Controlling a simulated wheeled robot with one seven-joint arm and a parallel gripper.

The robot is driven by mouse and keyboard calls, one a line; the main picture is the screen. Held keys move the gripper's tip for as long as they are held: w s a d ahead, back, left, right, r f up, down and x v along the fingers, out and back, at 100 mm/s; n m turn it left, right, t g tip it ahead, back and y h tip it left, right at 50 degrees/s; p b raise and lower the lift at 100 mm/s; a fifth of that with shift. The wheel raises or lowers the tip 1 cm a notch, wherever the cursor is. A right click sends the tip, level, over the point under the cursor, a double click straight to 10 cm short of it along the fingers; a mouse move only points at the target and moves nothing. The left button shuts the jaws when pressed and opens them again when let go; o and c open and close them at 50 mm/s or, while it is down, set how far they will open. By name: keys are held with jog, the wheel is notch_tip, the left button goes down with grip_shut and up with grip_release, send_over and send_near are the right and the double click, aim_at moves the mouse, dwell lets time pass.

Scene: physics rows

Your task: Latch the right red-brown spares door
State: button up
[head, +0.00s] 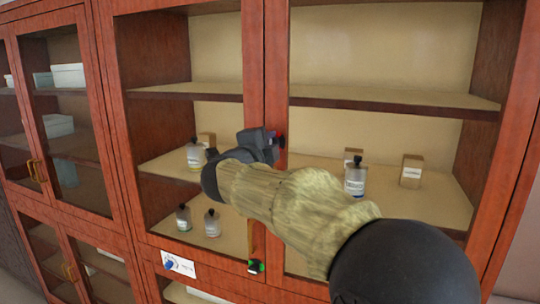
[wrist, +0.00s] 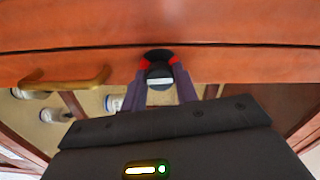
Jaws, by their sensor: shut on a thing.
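The red-brown cabinet has a glazed right door (head: 515,150) and a glazed left door (head: 128,170), which meet at a central upright. In the wrist view they are the red-brown wood bands (wrist: 230,62), with a thin dark seam between them. My gripper (head: 272,146) is at this upright, about mid-height. In the wrist view my gripper (wrist: 159,88) has its fingers on both sides of a black knob (wrist: 158,72) with a white mark, shut on it. Red shows on both sides of the knob's base. In the head view my gripper mostly hides the knob.
A brass handle (wrist: 65,80) is beside the knob. A black fitting with green marks (head: 255,267) is lower on the upright. Bottles (head: 355,178) and small boxes (head: 411,170) stand on shelves behind glass.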

jog(key=shift+m, duration=0.4)
jog(key=o, duration=1)
jog(key=shift+c, duration=0.2)
jog(key=shift+s, duration=0.1)
jog(key=b+v, duration=0.5)
jog(key=v, duration=1.2)
jog(key=shift+a, duration=0.1)
